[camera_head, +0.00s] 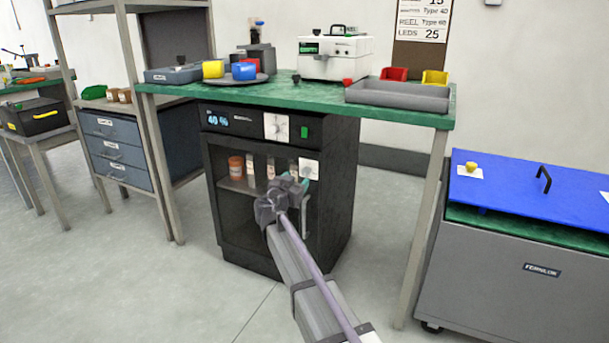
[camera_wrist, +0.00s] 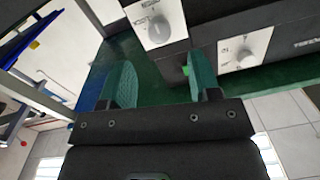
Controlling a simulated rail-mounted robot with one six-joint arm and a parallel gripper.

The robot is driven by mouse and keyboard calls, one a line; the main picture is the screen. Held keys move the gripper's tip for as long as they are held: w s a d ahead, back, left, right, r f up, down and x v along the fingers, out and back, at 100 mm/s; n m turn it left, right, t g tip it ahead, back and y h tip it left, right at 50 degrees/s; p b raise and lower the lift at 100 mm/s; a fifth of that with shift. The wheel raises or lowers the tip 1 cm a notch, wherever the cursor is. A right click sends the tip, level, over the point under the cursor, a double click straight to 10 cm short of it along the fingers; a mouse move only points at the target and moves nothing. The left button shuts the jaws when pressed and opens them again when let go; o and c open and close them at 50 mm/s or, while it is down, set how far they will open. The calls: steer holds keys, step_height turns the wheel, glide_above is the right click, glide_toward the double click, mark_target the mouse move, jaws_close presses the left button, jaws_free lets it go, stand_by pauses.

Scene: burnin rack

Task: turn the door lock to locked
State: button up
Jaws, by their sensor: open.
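The door lock is a round grey knob on a white plate (camera_wrist: 156,24) marked with "LOCK" lettering, at the top of the wrist view. Its plate also shows on the upper right of the dark cabinet door (camera_head: 309,167) in the head view, where my gripper partly covers that area and the knob is unclear. My gripper (camera_head: 292,187) is in front of the door, just below the plate. In the wrist view its two green fingers (camera_wrist: 160,76) are spread with nothing between them, and the knob lies beyond their tips, apart from them.
A second dial plate (camera_wrist: 242,53) sits on the cabinet's control panel, beside a green button (camera_head: 304,132). Several bottles (camera_head: 236,166) stand behind the door glass. The green bench (camera_head: 290,92) overhangs the cabinet. A grey blue-lidded chest (camera_head: 500,265) stands at right.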

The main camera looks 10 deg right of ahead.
mark_target(305, 172)
steer(key=x, duration=0.7)
steer(key=shift+c, duration=0.5)
steer(key=c, duration=0.8)
